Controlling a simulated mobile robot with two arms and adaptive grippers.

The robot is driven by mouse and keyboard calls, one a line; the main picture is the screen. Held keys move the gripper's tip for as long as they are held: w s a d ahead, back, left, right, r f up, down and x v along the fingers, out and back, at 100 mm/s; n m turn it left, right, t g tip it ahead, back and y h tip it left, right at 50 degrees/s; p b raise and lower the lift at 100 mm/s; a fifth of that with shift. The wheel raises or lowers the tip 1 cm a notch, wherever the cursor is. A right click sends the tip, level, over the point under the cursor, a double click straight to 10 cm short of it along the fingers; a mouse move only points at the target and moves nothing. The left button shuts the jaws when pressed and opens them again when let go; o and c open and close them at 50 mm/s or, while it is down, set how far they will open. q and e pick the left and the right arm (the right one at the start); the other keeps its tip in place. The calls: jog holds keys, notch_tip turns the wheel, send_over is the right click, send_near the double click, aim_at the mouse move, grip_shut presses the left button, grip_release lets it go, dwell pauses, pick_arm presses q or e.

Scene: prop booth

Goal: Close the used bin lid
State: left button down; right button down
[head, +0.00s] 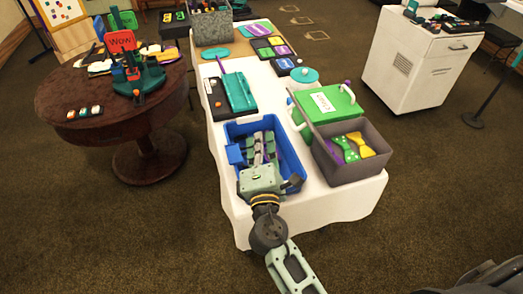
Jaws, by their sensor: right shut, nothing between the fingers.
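The grey bin (355,172) stands at the near right of the white-covered table. It is open, with green, yellow and purple bow-tie shapes (352,148) inside. A green lid (328,103) with a white label lies at its far side, off the opening; the lettering is too small to read surely. Whether a hinge joins them I cannot tell. My right gripper (260,148) is shut and empty, over the blue bin left of the grey bin, apart from the lid. My left gripper is out of view.
The blue bin (235,127) sits directly left of the grey bin. A teal case (240,92) and a round teal-lidded container (304,75) stand behind. A round wooden table (60,100) is at left, a white cabinet (400,65) at right.

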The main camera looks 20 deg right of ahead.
jog(key=d, duration=0.1)
jog(key=w+d+r+p, duration=0.1)
jog(key=w+d+p, duration=0.1)
jog(key=d, duration=0.1)
jog(key=shift+r, duration=0.25)
jog(key=shift+p, duration=0.3)
